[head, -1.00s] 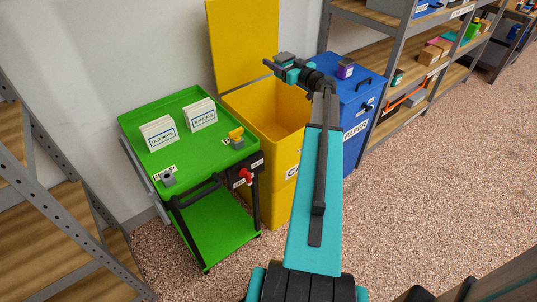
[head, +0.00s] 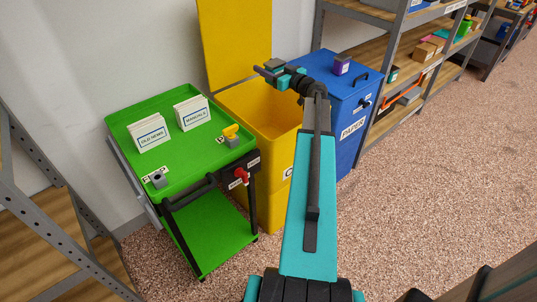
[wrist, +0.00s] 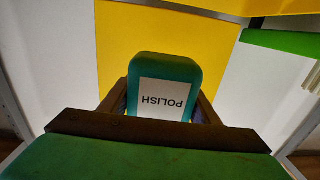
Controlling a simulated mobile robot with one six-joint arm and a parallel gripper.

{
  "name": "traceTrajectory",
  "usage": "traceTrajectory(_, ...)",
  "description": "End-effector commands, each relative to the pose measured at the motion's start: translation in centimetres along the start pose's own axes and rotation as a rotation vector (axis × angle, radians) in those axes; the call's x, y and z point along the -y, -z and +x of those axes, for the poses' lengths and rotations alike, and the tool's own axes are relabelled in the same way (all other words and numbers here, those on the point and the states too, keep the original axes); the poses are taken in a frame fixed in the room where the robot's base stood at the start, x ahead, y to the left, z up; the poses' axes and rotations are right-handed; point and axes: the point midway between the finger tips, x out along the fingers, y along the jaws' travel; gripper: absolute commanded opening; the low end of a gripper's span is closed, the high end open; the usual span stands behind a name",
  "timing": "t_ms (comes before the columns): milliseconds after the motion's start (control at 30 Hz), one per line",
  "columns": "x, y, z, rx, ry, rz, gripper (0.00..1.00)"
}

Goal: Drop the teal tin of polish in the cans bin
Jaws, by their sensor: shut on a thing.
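The teal tin of polish (wrist: 163,72) sits between the two fingers of my gripper (wrist: 160,108) in the wrist view, its white POLISH label upside down. My gripper is shut on it. In the head view my gripper (head: 266,72) is up over the open yellow bin (head: 262,187), in front of its raised lid (head: 235,40). The bin's label is mostly hidden behind my arm; only a first letter like C shows. In the head view the tin is small and hard to tell from my gripper.
A green cart (head: 185,160) with card boxes and levers stands left of the yellow bin. Shelves flank both sides. The speckled floor at right is clear.

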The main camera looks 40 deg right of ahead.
Motion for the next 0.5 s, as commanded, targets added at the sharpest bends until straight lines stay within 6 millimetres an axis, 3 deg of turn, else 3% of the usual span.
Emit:
traceTrajectory(267, 0.1, -1.0, 0.1, 0.000, 0.001, 0.001, 0.32)
traceTrajectory(500, 0.1, -3.0, 0.1, 0.000, 0.002, 0.002, 0.32)
